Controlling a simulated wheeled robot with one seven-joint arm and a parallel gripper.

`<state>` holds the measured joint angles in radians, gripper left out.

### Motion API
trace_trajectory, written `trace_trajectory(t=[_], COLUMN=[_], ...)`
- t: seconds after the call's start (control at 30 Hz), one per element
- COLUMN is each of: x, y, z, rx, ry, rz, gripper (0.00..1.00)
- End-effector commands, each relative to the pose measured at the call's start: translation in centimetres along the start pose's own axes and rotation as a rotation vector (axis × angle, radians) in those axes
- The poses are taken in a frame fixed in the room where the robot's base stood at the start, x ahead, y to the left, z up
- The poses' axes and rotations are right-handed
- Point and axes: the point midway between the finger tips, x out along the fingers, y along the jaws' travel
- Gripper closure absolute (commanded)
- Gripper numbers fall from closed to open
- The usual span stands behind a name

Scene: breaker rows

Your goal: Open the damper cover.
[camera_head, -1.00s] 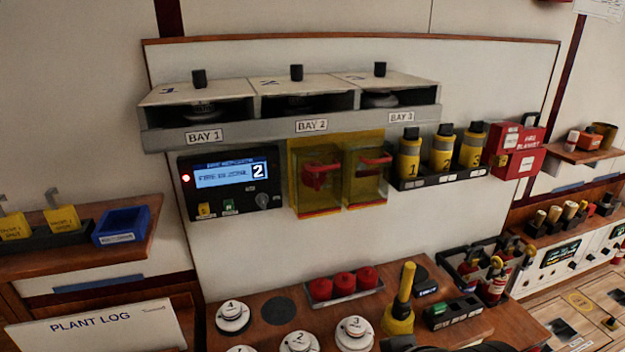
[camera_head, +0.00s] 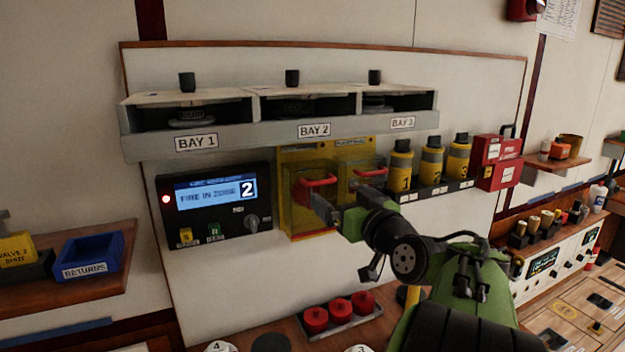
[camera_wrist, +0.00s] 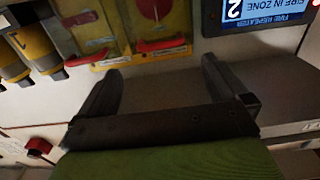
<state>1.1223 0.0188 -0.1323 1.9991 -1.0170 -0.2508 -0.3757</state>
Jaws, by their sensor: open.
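Two clear yellow covers with red handles sit side by side on a yellow back panel: a left cover (camera_head: 300,212) and a right cover (camera_head: 350,168). Their small labels are too blurred to tell which is the damper cover. Both look closed. My gripper (camera_head: 332,204) is in front of them and hides part of both. In the wrist view, turned over, my gripper (camera_wrist: 160,78) has its fingers wide apart with nothing between them. The red handles (camera_wrist: 162,45) lie beyond the fingertips, apart from them.
The fire display (camera_head: 215,205) reads fire in zone 2 and is left of the covers. Yellow cylinders (camera_head: 431,163) stand in a rack to the right. The bay shelf (camera_head: 255,140) overhangs above. Red knobs (camera_head: 340,311) sit on the desk below.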

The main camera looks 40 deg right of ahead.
Motion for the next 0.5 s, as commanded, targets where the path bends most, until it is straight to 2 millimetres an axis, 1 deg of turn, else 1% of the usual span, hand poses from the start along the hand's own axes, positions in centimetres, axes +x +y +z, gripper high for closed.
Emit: trace_trajectory(t=[0.03, 0.1, 0.2, 0.3, 0.4, 0.5], x=[1.3, 3.1, 5.6, 7.7, 9.0, 9.7], y=[-0.1, -0.1, -0.1, -0.1, -0.1, -0.1], z=[-0.2, -0.3, -0.2, -0.2, -0.1, -0.1], rx=[0.002, 0.001, 0.002, 0.001, 0.002, 0.001], ry=[-0.002, -0.001, -0.002, -0.001, -0.002, 0.000], rz=[-0.004, -0.005, -0.004, -0.003, -0.002, 0.000], gripper=[0.00, 0.00, 0.00, 0.00, 0.00, 0.00])
